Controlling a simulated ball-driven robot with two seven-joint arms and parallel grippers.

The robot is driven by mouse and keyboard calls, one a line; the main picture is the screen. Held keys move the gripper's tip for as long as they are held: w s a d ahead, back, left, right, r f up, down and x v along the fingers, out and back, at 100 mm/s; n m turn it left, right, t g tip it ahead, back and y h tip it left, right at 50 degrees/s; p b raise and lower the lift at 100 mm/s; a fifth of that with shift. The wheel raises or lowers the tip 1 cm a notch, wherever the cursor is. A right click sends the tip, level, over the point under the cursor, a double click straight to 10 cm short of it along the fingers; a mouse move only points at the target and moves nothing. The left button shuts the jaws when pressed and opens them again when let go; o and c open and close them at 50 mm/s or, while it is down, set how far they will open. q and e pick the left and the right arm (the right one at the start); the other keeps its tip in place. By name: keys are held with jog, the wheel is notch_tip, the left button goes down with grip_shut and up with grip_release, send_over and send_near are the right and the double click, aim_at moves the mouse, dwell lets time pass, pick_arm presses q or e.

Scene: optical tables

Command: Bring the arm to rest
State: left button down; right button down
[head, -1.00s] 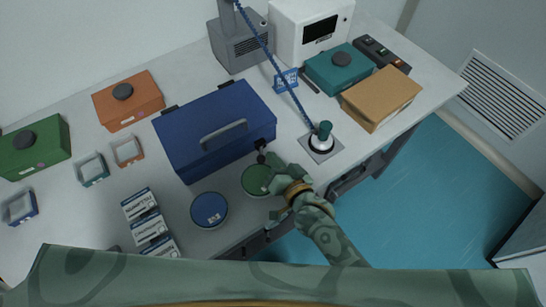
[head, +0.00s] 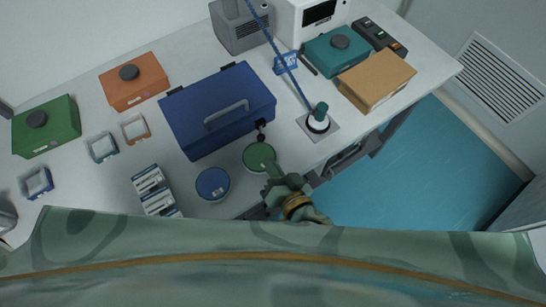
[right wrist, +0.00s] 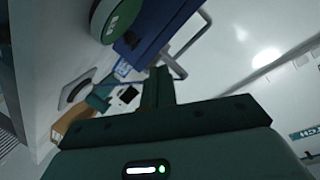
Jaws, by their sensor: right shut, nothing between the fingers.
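My right gripper (head: 270,170) shows in the head view at the front edge of the table, right by the green round lid (head: 258,156). In the right wrist view its fingers (right wrist: 158,88) are together with nothing between them. I cannot tell from the head view whether it touches the green lid. My right forearm runs down from it and is partly hidden by my own body. My left gripper is not in view.
A blue case (head: 218,112) stands behind the green lid, and a blue round lid (head: 213,183) lies to its left. Blue floor (head: 430,170) lies clear beyond the table's right edge.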

dwell(0.5)
jog(key=s+d+r+n+g+h, duration=0.2)
jog(key=d+r+n+h, duration=0.15)
jog(key=d, duration=0.75)
jog(key=s+d+r+n+g+h, duration=0.25)
jog(key=d+h, duration=0.25)
jog(key=d, duration=0.5)
jog(key=s+d+r+n+g+h, duration=0.2)
jog(key=d+r+h, duration=0.15)
jog(key=d, duration=0.75)
jog(key=s+a+f+g+y+b, duration=0.1)
jog(key=s+a+f+g+b, duration=0.15)
jog(key=f, duration=1.45)
jog(key=s+a+f+g+y+b, duration=0.1)
jog(key=s+a+f+y+b, duration=0.15)
jog(key=f, duration=1.45)
jog(key=s+f+m+g+b, duration=0.2)
jog(key=s+f+m+b, duration=0.1)
jog(key=s+f, duration=1.4)
jog(key=shift+s+f+b, duration=0.2)
jog(key=shift+s+b, duration=0.15)
jog(key=shift+s, duration=0.85)
